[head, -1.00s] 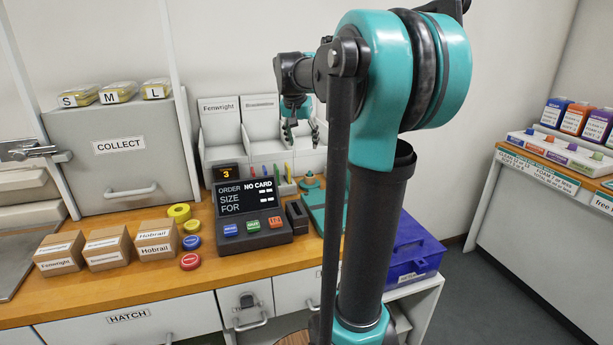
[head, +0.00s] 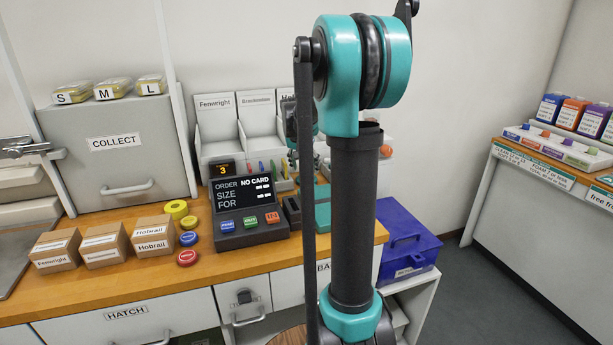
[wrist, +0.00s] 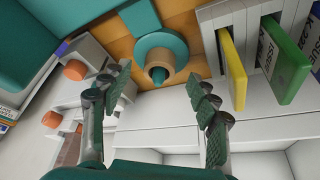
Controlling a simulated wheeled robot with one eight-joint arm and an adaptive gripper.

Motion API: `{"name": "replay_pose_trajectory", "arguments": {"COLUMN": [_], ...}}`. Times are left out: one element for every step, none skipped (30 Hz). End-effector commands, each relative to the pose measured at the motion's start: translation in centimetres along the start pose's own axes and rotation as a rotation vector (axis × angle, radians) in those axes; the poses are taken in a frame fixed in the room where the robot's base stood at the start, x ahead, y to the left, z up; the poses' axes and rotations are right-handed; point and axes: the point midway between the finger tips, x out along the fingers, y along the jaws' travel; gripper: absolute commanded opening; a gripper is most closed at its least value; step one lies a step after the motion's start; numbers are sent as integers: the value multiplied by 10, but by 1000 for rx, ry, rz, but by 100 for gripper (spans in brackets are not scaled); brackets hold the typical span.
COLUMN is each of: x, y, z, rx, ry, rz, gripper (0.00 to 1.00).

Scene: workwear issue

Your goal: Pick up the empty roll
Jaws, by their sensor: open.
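In the wrist view a tan cardboard-coloured ring, seemingly the empty roll (wrist: 150,72), sits around a teal peg on a round teal base (wrist: 173,45). My gripper (wrist: 160,88) is open, with one finger on either side of the picture and the roll between and beyond the fingertips. Nothing is between the fingers, and they look apart from the roll. In the head view my arm hides the roll, and only part of my gripper shows beside the arm link.
A yellow card (wrist: 232,68) and a green card (wrist: 281,62) stand in a slotted rack right of the roll. Orange knobs (wrist: 75,70) are at left.

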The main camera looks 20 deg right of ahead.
Motion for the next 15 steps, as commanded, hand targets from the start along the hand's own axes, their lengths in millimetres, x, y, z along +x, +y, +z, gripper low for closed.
{"name": "replay_pose_trajectory", "arguments": {"x": [8,12,17,19,22,24,25,26,26,26,26,26,26,26,26], "y": [1,0,1,1,1,1,1,1,1,1,1,1,1,1,1], "z": [0,0,0,0,0,0,0,0,0,0,0,0,0,0,0], "rx": [1,1,1,1,1,1,1,1,1,0,0,0,0,0,0], "ry": [0,0,0,0,0,0,0,0,0,0,0,0,0,0,0], "rz": [0,0,0,0,0,0,0,0,0,0,0,0,0,0,0], "gripper": [60,60,60,60,60,60,60,60,60,60,60,60,60,60,55]}}
